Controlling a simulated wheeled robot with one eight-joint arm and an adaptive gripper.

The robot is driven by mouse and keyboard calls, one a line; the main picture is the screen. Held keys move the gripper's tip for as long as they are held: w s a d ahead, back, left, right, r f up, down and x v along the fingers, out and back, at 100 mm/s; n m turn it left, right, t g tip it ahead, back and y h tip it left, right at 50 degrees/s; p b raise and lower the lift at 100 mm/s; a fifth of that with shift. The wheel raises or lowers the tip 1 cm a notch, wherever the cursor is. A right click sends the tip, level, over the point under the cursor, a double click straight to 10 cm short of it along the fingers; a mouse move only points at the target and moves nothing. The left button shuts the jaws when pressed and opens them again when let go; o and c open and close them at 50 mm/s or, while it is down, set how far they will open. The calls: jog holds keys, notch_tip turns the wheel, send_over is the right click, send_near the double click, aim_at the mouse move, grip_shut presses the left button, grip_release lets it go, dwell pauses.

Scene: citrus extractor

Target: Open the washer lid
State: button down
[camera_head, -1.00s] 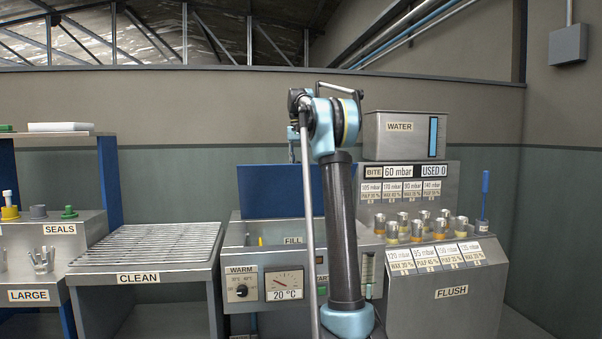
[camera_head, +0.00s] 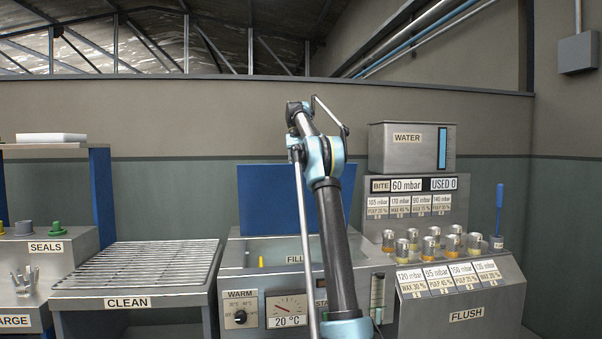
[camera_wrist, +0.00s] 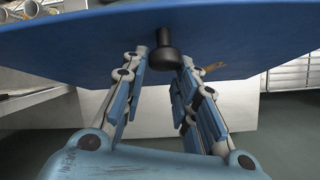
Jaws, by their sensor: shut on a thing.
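The washer lid is a flat blue panel (camera_head: 268,198), standing raised behind the open washer basin (camera_head: 277,250) in the head view. My arm crosses in front of the lid's right part. In the wrist view the blue lid (camera_wrist: 80,45) spans the top of the picture, with a dark knob (camera_wrist: 165,58) sticking out of it. My gripper (camera_wrist: 166,68) is shut on this knob, with one finger on each side. In the head view the fingers and the knob are hidden.
A wire rack marked CLEAN (camera_head: 140,268) stands left of the washer. Right of it is the FLUSH cabinet (camera_head: 465,315) with several small cups on top, below a steel WATER tank (camera_head: 410,160). A grey wall is behind.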

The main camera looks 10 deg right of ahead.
jog(key=shift+a, duration=0.5)
jog(key=c, duration=1.6)
grip_release()
jog(key=shift+c, duration=0.2)
jog(key=o, duration=0.3)
jog(key=shift+w+a+f, duration=0.1)
jog(key=shift+a, duration=0.05)
jog(key=shift+d, duration=0.25)
